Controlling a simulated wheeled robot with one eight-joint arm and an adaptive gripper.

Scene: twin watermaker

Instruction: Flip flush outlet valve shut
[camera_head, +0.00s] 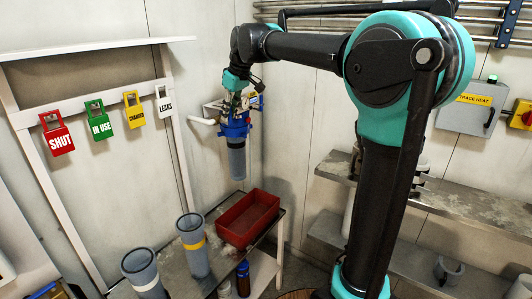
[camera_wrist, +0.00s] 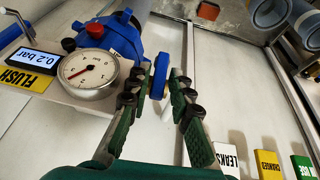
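The flush outlet valve's blue handle (camera_wrist: 160,76) stands edge-on in the wrist view, beside the blue filter head (camera_wrist: 110,38). My gripper (camera_wrist: 160,82) has its two green-and-grey fingers on either side of the handle. The fingers are partly spread, with a narrow gap visible to the right of the handle. Contact on the left side is hard to tell. In the head view, my gripper (camera_head: 235,102) is at the blue housing (camera_head: 235,127) on the wall, and the arm hides the handle there. A yellow FLUSH label (camera_wrist: 27,80) sits left of the handle.
A pressure gauge (camera_wrist: 88,70) and a display reading 0.2 bar (camera_wrist: 33,55) lie close to the left finger. Hanging tags (camera_head: 100,120) line the left wall. A red bin (camera_head: 247,218) and grey cylinders (camera_head: 193,245) stand on the bench below.

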